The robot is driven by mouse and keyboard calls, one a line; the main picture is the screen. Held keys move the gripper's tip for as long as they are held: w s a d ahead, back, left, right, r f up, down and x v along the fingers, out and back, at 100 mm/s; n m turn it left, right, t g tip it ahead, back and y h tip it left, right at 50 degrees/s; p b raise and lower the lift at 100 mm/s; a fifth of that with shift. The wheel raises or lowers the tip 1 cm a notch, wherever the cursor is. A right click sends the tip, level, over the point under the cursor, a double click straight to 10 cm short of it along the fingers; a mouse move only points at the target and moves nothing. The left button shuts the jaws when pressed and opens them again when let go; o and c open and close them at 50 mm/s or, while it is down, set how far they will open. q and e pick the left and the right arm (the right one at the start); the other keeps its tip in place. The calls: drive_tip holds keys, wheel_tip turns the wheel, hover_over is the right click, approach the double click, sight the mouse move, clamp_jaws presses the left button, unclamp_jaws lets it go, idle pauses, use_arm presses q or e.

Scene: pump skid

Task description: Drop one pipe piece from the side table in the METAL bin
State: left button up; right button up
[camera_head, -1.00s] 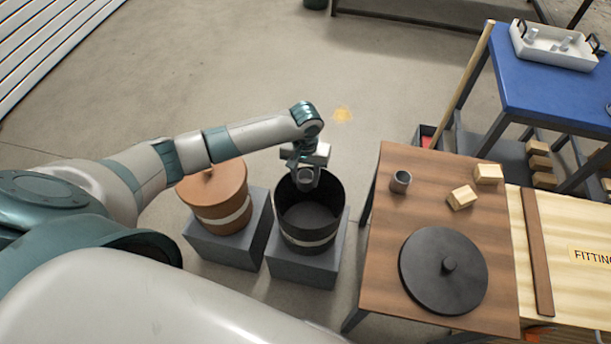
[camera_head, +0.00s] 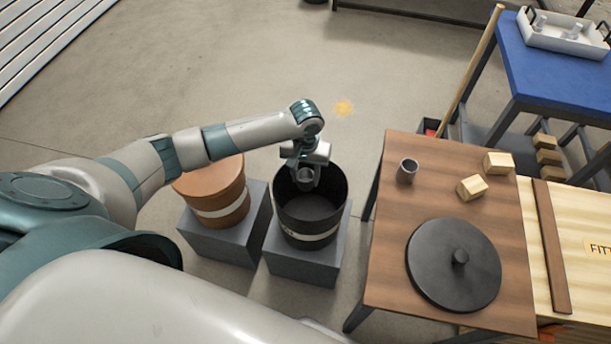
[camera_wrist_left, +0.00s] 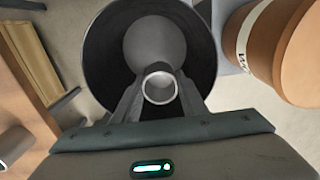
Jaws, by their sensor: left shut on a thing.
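My left gripper (camera_head: 305,178) is shut on a grey pipe piece (camera_wrist_left: 160,87), whose open round end faces the wrist camera. It holds the piece over the mouth of the open black bin (camera_head: 312,228), which has a pale label band that I cannot read. In the left wrist view the bin's dark wall (camera_wrist_left: 100,60) surrounds the held piece. Another grey pipe piece (camera_head: 407,171) stands upright on the wooden side table (camera_head: 390,270). My right gripper is not in view.
A lidded orange-brown bin (camera_head: 215,190) stands left of the black bin; both are on grey blocks. The side table also holds a black round lid (camera_head: 440,275) and two wooden blocks (camera_head: 497,163). A blue table (camera_head: 550,85) bears a white tray (camera_head: 560,38).

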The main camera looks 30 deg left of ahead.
use_arm(q)
drive_tip(key=o, duration=1.2)
drive_tip(key=shift+r, duration=0.15)
wheel_tip(320, 180, up, 17)
drive_tip(key=shift+p, duration=0.45)
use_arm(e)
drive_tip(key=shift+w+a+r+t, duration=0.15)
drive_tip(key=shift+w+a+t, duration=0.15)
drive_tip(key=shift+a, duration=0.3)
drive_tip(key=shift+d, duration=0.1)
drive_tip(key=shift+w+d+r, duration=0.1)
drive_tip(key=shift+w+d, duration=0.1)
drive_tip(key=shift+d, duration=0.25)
